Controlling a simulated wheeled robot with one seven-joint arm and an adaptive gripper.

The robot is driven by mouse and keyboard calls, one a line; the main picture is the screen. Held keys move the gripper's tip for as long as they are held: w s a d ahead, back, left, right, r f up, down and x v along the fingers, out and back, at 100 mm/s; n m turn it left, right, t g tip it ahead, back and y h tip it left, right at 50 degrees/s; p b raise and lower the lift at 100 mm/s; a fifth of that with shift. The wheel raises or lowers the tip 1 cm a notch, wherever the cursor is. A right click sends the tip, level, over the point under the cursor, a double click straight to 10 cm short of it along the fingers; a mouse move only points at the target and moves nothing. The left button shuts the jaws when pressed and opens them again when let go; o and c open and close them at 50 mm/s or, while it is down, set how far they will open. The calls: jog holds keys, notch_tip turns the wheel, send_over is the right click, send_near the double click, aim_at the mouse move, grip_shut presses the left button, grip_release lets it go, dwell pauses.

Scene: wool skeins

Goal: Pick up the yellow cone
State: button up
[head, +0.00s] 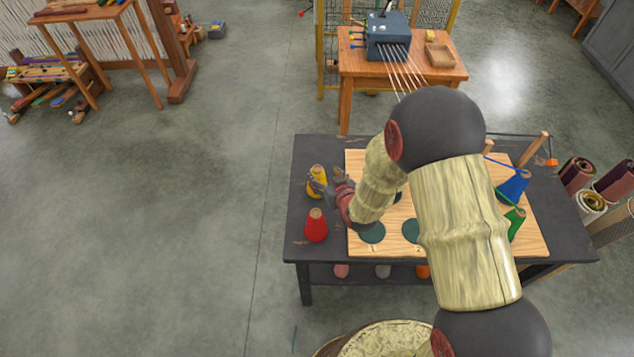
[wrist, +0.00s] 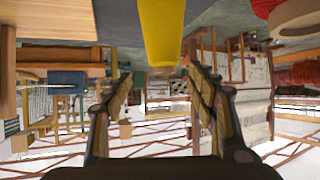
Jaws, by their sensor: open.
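The yellow cone (head: 317,180) stands near the left back edge of the dark table (head: 300,151). My gripper (head: 322,184) is beside it, and its fingers partly hide the cone in the head view. In the wrist view the yellow cone (wrist: 160,30) shows at the top middle, between and beyond the open fingers (wrist: 163,85). I cannot tell whether a finger touches it.
A red cone (head: 316,226) stands in front of the yellow one. A light wooden board (head: 356,165) with dark round spots lies to the right. Blue (head: 514,186) and green (head: 515,222) cones stand at the right. My arm hides the middle.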

aim_at(318, 170)
jog(key=shift+a+b+x, duration=0.15)
jog(key=shift+b+x, duration=0.05)
jog(key=shift+x, duration=1.25)
jog(key=shift+a+b+x, duration=0.15)
jog(key=shift+b+x, duration=0.05)
jog(key=shift+x, duration=1.2)
jog(key=shift+s, duration=0.1)
jog(key=shift+c, duration=1)
grip_shut()
jog(key=shift+r, duration=0.1)
